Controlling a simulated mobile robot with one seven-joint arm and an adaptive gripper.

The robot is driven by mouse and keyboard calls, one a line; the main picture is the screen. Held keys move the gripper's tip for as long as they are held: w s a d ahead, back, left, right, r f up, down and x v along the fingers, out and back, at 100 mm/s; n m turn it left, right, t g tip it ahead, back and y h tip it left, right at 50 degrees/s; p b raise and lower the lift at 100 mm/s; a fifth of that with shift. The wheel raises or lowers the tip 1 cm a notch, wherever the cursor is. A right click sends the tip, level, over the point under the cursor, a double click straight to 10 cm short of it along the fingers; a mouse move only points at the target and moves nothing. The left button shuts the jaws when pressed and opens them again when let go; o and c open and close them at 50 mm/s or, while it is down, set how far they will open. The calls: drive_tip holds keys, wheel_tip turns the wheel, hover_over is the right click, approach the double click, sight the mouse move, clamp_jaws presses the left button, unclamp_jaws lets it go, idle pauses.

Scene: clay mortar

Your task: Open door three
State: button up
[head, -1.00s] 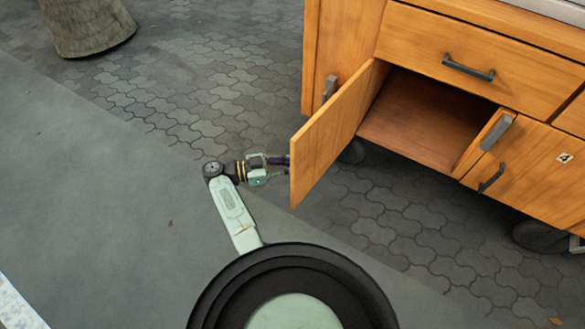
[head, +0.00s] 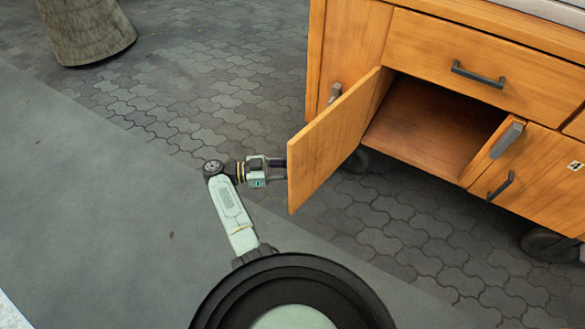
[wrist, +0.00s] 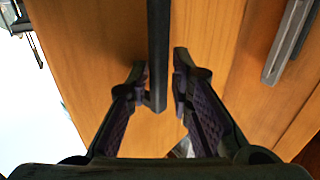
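An orange wooden cabinet door (head: 335,145) stands swung well open in the head view, with the empty compartment behind it exposed. I cannot see a number on it. My gripper (head: 280,168) is at the outer face of this door, left of it in the head view. In the wrist view, the dark bar handle (wrist: 158,50) lies between the two fingers of my gripper (wrist: 160,85). The fingers are spread to either side of it with narrow gaps. The handle is hidden behind the door in the head view.
A lower door (head: 535,185) to the right carries a label that looks like 4 and is closed. A drawer (head: 490,65) above is closed. A grey handle (head: 335,93) is at the left panel. A round stone-like object (head: 88,30) stands far left. Paved floor is clear.

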drive_tip(key=shift+o, duration=0.9)
drive_tip(key=shift+a, duration=0.1)
drive_tip(key=s+a, duration=0.1)
drive_tip(key=a, duration=1.1)
